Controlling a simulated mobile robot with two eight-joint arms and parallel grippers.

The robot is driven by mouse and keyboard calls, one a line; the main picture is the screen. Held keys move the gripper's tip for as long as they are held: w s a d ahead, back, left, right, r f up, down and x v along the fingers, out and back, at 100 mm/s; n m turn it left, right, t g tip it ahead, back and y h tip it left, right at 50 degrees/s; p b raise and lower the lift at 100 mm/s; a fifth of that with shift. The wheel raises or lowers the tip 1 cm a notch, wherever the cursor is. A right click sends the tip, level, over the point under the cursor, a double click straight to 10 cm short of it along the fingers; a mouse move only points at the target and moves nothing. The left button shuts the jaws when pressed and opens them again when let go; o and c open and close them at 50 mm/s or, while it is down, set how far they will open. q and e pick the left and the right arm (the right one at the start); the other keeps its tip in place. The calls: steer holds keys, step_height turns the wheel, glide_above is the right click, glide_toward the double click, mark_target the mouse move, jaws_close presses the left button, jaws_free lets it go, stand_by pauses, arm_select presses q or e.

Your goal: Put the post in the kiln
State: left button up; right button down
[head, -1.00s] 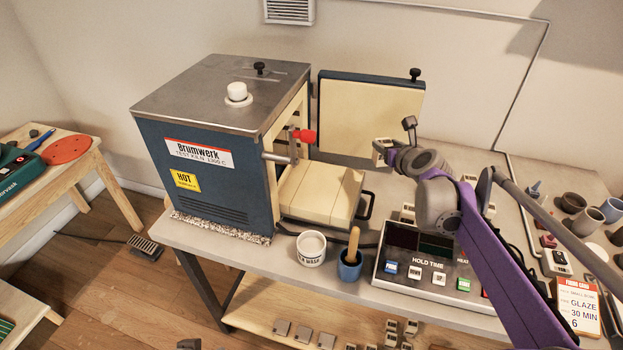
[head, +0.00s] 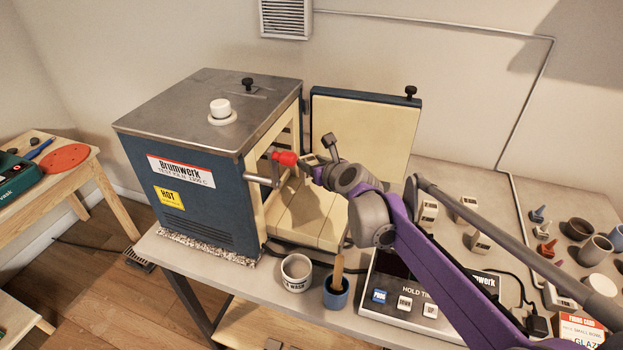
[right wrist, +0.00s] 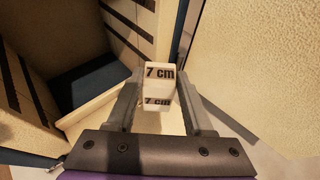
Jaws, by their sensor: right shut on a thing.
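The post (right wrist: 157,88) is a pale block marked "7 cm", held between the fingers of my right gripper (right wrist: 160,97) in the right wrist view. In the head view my right gripper (head: 313,163) is at the front opening of the kiln (head: 205,190), close to the red-tipped handle (head: 285,158). The kiln is a blue box with a steel top. Its pale slotted inner wall (right wrist: 125,28) shows in the right wrist view. Most of the kiln's inside is hidden in the head view. My left gripper is out of view.
The kiln's open door (head: 375,130) stands behind the gripper. A white cup (head: 297,274) and a blue pot (head: 336,293) stand in front of the kiln. A control box (head: 385,310) lies under my right arm. Other posts (head: 467,208) stand on the table to the right.

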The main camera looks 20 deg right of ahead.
steer(key=shift+f, duration=2)
steer(key=shift+f, duration=0.15)
steer(key=shift+c, duration=1.4)
jaws_free()
steer(key=shift+r, duration=0.2)
steer(key=v, duration=1.2)
